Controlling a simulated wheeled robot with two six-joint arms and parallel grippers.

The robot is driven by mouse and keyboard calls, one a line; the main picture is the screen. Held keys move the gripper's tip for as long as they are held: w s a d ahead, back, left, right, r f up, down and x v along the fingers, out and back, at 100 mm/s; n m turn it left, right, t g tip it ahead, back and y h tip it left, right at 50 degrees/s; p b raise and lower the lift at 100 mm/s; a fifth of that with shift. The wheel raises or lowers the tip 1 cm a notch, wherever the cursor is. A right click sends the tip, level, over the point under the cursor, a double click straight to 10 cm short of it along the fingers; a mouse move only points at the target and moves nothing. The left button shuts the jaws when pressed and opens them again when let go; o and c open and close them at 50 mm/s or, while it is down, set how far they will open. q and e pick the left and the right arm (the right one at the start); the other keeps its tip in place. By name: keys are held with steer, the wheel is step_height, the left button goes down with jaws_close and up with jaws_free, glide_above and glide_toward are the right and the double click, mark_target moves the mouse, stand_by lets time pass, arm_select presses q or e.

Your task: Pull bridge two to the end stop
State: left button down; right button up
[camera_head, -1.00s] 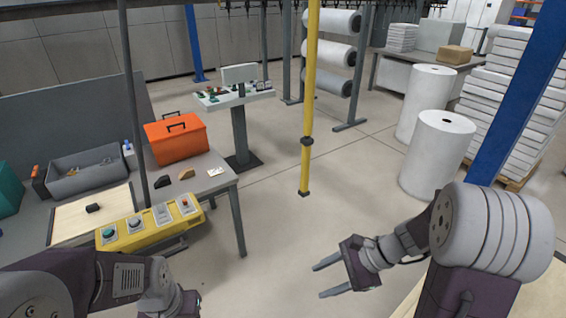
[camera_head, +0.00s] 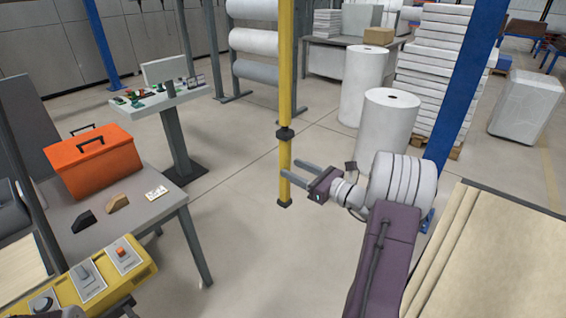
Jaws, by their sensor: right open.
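A yellow vertical pole (camera_head: 286,80) hangs down in the middle, with a dark collar partway down and a dark cap at its lower end. Its top is cut off. My right gripper (camera_head: 289,168) is open, fingers pointing left, at the pole's lower part between collar and cap. One fingertip overlaps the pole in the picture and the other ends just right of it. I cannot tell whether they touch it or stand around it. The bridge and the end stop cannot be made out. My left gripper is not in view.
A yellow control box (camera_head: 90,280) with buttons stands at the lower left. A table (camera_head: 130,208) holds an orange toolbox (camera_head: 95,163). A console (camera_head: 170,100) stands behind it. White rolls (camera_head: 388,135) and a blue post (camera_head: 462,100) are to the right. Floor around the pole is clear.

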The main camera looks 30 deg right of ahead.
mark_target(289, 167)
steer(key=x, duration=0.4)
steer(key=shift+w+p, duration=0.1)
steer(key=shift+p, duration=0.3)
steer(key=c, duration=0.3)
jaws_close()
stand_by(0.7)
